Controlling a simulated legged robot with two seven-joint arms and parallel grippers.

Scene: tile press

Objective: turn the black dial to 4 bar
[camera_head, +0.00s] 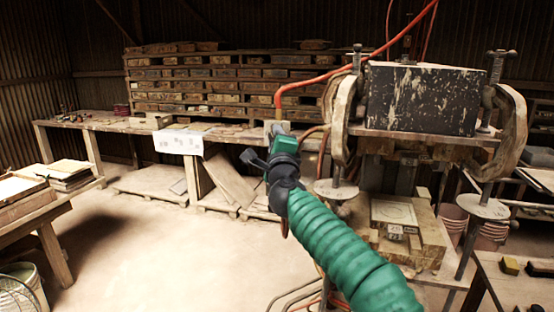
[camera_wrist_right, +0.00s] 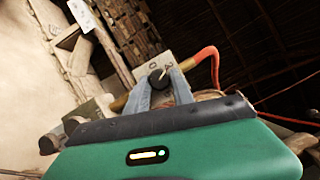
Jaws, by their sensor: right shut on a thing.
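The black dial (camera_wrist_right: 156,77) sits on a pale square plate (camera_wrist_right: 152,65) in the right wrist view. A light pointer line shows on it, slanting up and right toward a mark like a 3; the exact reading is too small to tell. My right gripper (camera_wrist_right: 161,83) is shut on the dial, one grey finger on each side. In the head view my right gripper (camera_head: 274,140) is at the grey plate (camera_head: 277,127) left of the press, and the dial is hidden behind it. My left gripper is in neither view.
An orange hose (camera_head: 318,80) runs from the plate up past the press (camera_head: 420,98). A workbench (camera_head: 110,122) with a white sheet (camera_head: 178,142) stretches left. Stacked wooden boards (camera_head: 215,85) stand behind. The floor at left centre is clear.

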